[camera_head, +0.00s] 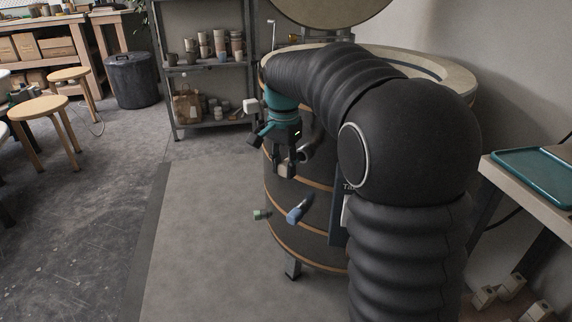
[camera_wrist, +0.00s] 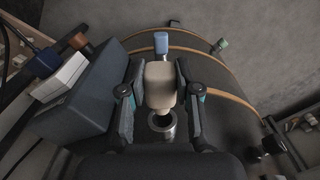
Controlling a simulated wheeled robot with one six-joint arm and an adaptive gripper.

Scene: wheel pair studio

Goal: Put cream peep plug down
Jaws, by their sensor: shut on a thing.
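The cream peep plug (camera_wrist: 160,84) is a pale, blocky piece between the two fingers of my gripper (camera_wrist: 159,72) in the wrist view. My gripper is shut on it. In the head view my gripper (camera_head: 286,158) hangs in front of the kiln's side (camera_head: 310,235), with the plug (camera_head: 286,171) at its lower end. A metal-rimmed round port (camera_wrist: 162,122) shows just below the plug in the wrist view. The plug's lower end overlaps the view near the port's rim; I cannot tell whether they touch.
A blue plug (camera_head: 298,211) and a green plug (camera_head: 261,214) stick out of the kiln lower down. A dark control box (camera_wrist: 85,98) stands close beside the gripper in the wrist view. A teal tray (camera_head: 537,176) lies on the right-hand table. Floor left of the kiln is clear.

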